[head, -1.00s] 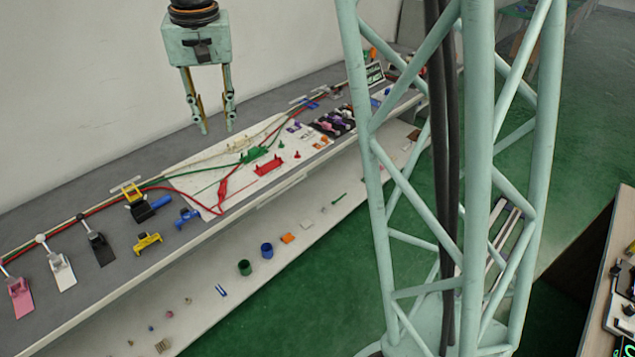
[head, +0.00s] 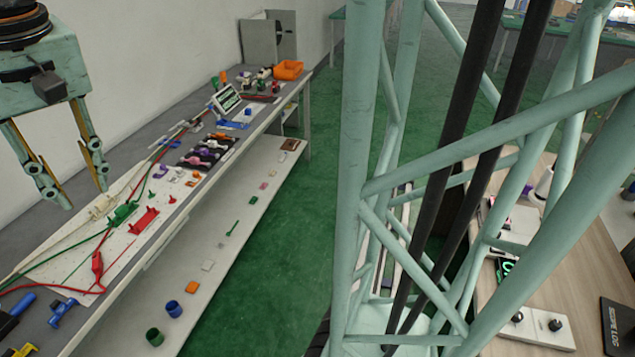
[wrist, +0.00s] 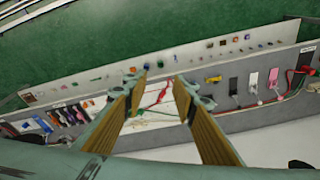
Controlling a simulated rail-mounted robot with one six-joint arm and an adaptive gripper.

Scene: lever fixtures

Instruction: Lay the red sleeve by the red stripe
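A red sleeve (head: 98,264) sits on a red cable over the white board (head: 60,272) on the grey bench. It also shows in the wrist view (wrist: 163,94), between my finger tips. A thin red line on the board just right of the sleeve may be the red stripe; it is too small to be sure. My gripper (head: 84,196) is open and empty, held well above the bench at the left. Its two fingers also show spread apart in the wrist view (wrist: 158,84).
A green clamp (head: 122,214) and a red holder (head: 143,220) stand on the board near the cables. Blue (head: 173,309) and green (head: 154,337) cups are on the lower shelf. An orange bin (head: 288,70) is at the bench's far end. Green floor is clear beside the bench.

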